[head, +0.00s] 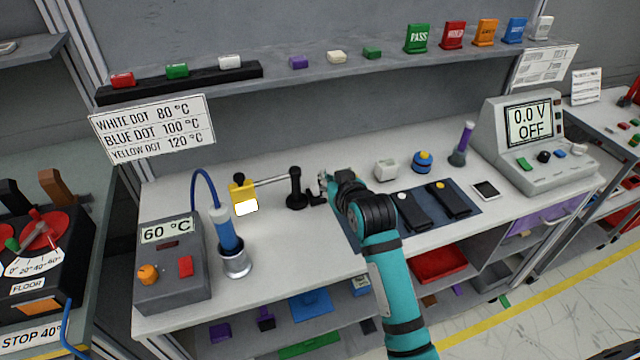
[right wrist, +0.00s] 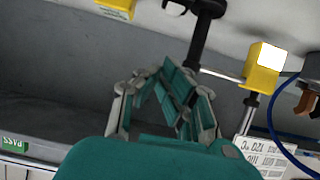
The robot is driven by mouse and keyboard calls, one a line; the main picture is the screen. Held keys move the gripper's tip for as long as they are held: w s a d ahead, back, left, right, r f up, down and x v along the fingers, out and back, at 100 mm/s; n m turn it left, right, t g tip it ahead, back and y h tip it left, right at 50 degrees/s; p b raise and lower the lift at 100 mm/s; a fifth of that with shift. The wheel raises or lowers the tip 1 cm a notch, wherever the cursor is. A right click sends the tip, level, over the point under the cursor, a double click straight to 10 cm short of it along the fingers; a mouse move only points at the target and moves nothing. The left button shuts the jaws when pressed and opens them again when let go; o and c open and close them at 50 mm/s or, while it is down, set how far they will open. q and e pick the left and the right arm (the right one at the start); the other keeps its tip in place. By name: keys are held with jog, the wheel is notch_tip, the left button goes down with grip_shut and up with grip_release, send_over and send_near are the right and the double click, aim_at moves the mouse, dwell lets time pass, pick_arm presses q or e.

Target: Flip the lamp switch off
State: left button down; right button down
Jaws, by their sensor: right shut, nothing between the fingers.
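The lamp has a yellow head (head: 243,196) with a bright white panel, joined by a thin rod to a black post (head: 296,188) on the bench. The yellow head (right wrist: 264,68) and black post (right wrist: 200,32) also show in the right wrist view. My right gripper (head: 323,186) is just right of the post, shut and empty; I cannot tell whether it touches anything. Its fingers (right wrist: 160,78) come together below the post in the wrist view. A small dark part beside the post is partly covered by the gripper, and I cannot make out the switch clearly. My left gripper is out of view.
A soldering iron (head: 224,228) in its holder and a grey station (head: 170,270) reading 60 °C stand at left. A dark mat (head: 460,208) with black devices lies right of my arm. A meter (head: 530,140) reads 0.0 V OFF. A shelf runs above the bench.

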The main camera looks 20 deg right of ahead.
send_over(316, 191)
jog(key=s, duration=0.1)
jog(key=f, duration=0.1)
jog(key=f+p, duration=0.1)
jog(key=f, duration=0.1)
jog(key=shift+s+d, duration=0.15)
jog(key=shift+d, duration=0.15)
notch_tip(316, 191, down, 3)
jog(key=shift+f+p, duration=0.2)
jog(key=shift+p, duration=0.15)
jog(key=shift+s+f, duration=0.2)
jog(key=shift+f, duration=0.25)
